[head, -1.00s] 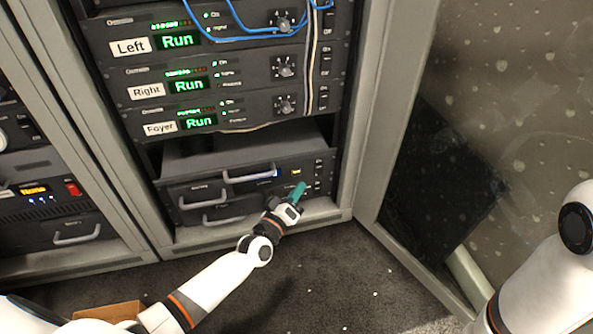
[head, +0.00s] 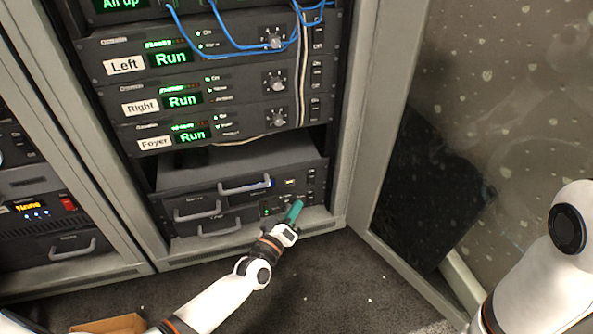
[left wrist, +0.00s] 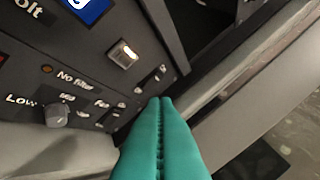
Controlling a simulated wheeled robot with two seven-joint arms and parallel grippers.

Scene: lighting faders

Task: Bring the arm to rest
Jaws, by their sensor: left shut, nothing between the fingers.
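My left gripper (head: 296,211) has teal fingers and is in front of the lowest rack unit, near its right end. In the left wrist view its two fingers (left wrist: 161,115) lie together with nothing between them. I cannot tell whether the fingertips touch the panel. My right arm (head: 545,260) enters at the right edge, and its gripper is out of view.
Units labelled Left (head: 124,66), Right (head: 141,105) and Foyer (head: 154,143) read Run above. Blue cables (head: 215,50) hang across the top. Drawer handles (head: 245,186) stick out from the lower units. A glass door (head: 480,130) stands at the right. Dark carpet (head: 330,275) lies open in front.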

